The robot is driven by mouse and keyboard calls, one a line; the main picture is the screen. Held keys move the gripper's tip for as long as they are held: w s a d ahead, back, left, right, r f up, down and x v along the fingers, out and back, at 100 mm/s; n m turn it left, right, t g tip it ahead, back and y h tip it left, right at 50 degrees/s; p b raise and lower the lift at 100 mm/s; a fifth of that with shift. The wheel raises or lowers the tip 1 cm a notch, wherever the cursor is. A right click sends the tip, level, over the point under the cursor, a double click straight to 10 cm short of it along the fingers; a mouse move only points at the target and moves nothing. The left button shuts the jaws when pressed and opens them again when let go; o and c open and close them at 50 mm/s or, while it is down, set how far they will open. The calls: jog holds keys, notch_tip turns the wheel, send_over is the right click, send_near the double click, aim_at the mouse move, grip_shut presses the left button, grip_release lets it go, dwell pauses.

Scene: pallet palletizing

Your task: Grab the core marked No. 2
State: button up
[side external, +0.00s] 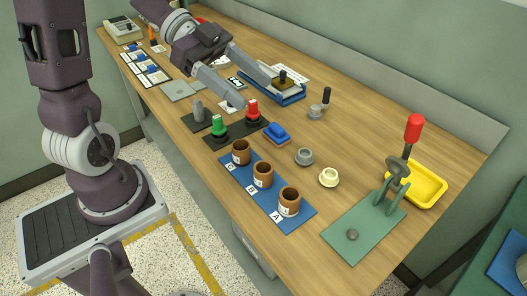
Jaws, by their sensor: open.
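No number 2 can be read in this view, so I cannot tell which piece is the core marked No. 2. Several small blue pieces (151,69) sit on white cards in a row at the far left of the bench. My gripper (258,90) is open, its two long grey fingers spread wide above the middle of the bench. Nothing shows between the fingers. The right finger is in front of a blue tray (287,98) holding a dark block with a knob (284,80). The left finger ends above a red-topped piece (253,110).
A green-topped piece (218,126) stands near a grey plug (198,111). Brown cups (263,176) stand on a blue mat (308,211) labelled C, B, A. A red-handled press (413,128) on a green plate (373,230) and a yellow tray (432,190) are at right.

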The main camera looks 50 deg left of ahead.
send_near(270, 174)
jog(key=w+d+f, duration=0.2)
jog(key=f, duration=0.1)
jog(key=shift+d+f, duration=0.2)
jog(key=shift+d, duration=0.05)
jog(key=x, duration=0.7)
jog(key=shift+r, duration=0.2)
jog(key=c, duration=1.4)
jog(key=shift+r, duration=0.1)
jog(key=shift+c, duration=0.2)
